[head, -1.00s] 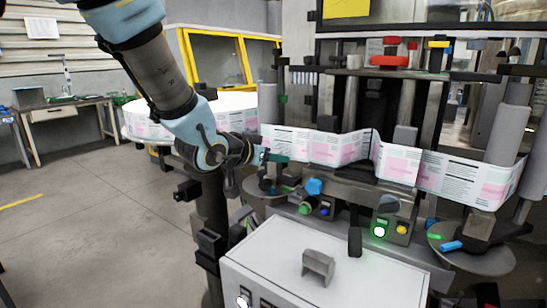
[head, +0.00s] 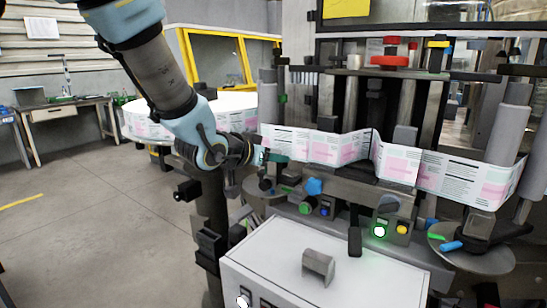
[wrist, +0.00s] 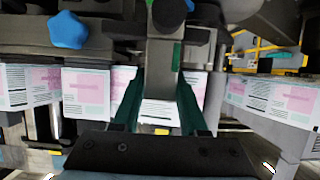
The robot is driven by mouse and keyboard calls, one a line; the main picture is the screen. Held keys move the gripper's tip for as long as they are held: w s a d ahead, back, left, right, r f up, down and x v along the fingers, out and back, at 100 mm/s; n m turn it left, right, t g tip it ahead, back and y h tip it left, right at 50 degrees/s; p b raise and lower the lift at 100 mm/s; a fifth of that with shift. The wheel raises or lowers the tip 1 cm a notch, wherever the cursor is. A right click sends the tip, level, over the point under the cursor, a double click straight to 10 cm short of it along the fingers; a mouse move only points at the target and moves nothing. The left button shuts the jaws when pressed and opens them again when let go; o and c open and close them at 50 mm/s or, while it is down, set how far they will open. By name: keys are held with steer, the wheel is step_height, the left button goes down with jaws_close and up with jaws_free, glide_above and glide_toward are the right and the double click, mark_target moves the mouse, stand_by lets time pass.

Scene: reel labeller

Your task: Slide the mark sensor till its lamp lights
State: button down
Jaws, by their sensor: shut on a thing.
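My gripper (head: 274,157) is at the left end of the label web, in front of the machine. In the wrist view its two dark green fingers (wrist: 160,92) close on a grey block (wrist: 161,65), which appears to be the mark sensor. The block has a green strip on its side. In the head view the gripper and wrist largely hide it. I cannot make out a lit lamp on the block in either view. The label web (head: 335,149) with pink and white labels runs past the gripper, and it also shows in the wrist view (wrist: 88,90).
A blue knob (head: 314,186) sits just right of the gripper and shows in the wrist view (wrist: 68,31). A white cabinet (head: 285,258) stands in front. The floor at left is open.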

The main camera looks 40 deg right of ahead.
stand_by(0.4)
steer(key=shift+s+d+b, duration=0.1)
steer(key=shift+s+b, duration=0.25)
steer(key=shift+b, duration=0.25)
steer(key=shift+c, duration=2.2)
jaws_free()
steer(key=v, duration=1.1)
steer(key=shift+b, duration=0.35)
steer(key=shift+w+d, duration=0.1)
